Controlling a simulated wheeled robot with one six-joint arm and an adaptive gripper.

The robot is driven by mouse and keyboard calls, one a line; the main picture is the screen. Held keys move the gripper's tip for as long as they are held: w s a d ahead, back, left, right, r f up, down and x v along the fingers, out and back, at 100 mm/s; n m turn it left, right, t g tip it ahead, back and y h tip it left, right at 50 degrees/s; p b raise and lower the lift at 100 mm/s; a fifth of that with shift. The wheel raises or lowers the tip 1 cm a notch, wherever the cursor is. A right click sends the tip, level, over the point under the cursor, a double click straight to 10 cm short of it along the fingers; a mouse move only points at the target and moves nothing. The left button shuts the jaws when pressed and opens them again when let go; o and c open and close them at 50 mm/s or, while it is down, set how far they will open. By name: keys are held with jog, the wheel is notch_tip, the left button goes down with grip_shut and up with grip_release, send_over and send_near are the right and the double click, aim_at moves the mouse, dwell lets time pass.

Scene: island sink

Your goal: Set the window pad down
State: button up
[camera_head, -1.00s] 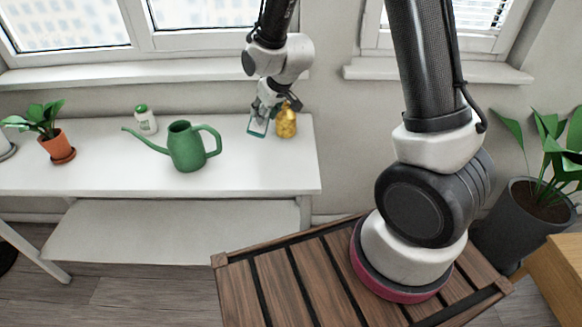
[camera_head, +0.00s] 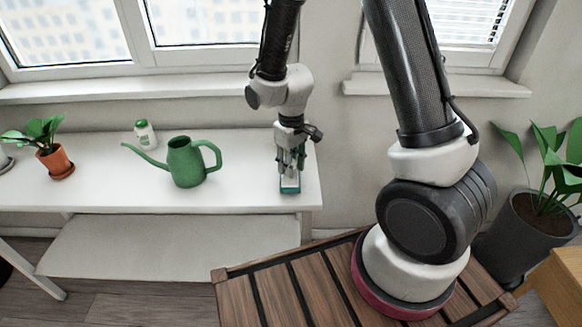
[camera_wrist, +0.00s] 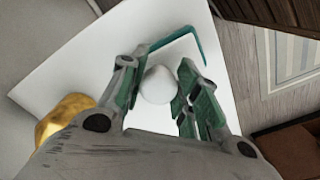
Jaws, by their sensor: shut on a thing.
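The window pad (camera_head: 290,187), pale on top with a teal edge, is under my gripper (camera_head: 290,170) at the right end of the white table. In the wrist view my gripper (camera_wrist: 160,88) has its fingers on both sides of a round white knob (camera_wrist: 158,84), shut on it. The pad's teal edge (camera_wrist: 190,35) shows beyond the fingertips. I cannot tell whether the pad touches the table or hangs just above it.
The white table (camera_head: 110,190) holds a green watering can (camera_head: 186,163), a green-capped white bottle (camera_head: 145,134) and a potted plant (camera_head: 55,162). A golden object (camera_wrist: 66,115) stands beside my gripper in the wrist view. The table's right end is close to the pad.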

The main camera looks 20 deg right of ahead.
jog(key=shift+f, duration=0.55)
jog(key=o, duration=0.9)
